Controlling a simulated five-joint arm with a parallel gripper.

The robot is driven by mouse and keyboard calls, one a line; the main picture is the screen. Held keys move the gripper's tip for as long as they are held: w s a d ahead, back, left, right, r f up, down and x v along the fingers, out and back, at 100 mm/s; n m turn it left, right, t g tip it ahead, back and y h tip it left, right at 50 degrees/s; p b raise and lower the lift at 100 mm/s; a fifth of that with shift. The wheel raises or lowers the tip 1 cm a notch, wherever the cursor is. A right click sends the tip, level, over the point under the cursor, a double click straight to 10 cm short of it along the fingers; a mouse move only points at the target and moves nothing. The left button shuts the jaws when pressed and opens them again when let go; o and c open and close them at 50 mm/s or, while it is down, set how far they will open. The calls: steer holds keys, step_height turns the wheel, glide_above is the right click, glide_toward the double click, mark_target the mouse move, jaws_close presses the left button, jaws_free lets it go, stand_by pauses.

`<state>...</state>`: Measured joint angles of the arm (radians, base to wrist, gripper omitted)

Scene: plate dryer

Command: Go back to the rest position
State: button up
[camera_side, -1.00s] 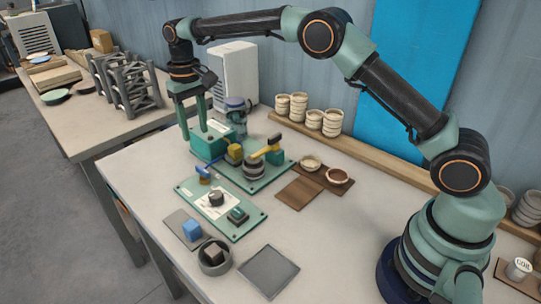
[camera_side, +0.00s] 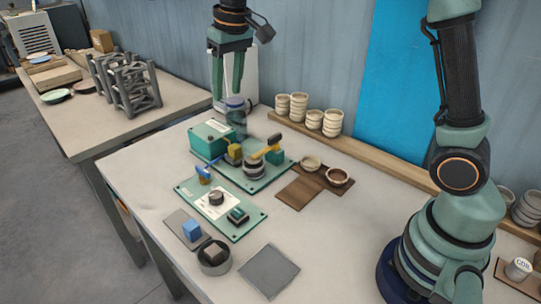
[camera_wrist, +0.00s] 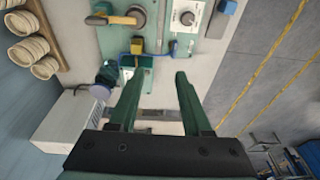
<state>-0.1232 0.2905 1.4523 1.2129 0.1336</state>
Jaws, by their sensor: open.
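My gripper (camera_side: 228,85) hangs with its green fingers pointing down, above the back of the table near the white box. Its fingers are apart with nothing between them. In the wrist view the two fingers of my gripper (camera_wrist: 156,80) are spread, with the table's left edge and floor around them.
A blue cube (camera_side: 191,230) sits on a grey mat, beside a round grey bowl (camera_side: 228,266) holding a block. Stacked cups (camera_side: 299,106) stand along the back ledge.

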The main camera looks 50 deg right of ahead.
steer(key=s+d+t, duration=0.1)
steer(key=s+d, duration=0.2)
steer(key=s, duration=0.6)
steer(key=s+d+f+t, duration=0.1)
steer(key=s+d+t, duration=0.1)
steer(key=s, duration=0.8)
steer(key=shift+d+f, duration=0.3)
steer(key=shift+d, duration=0.15)
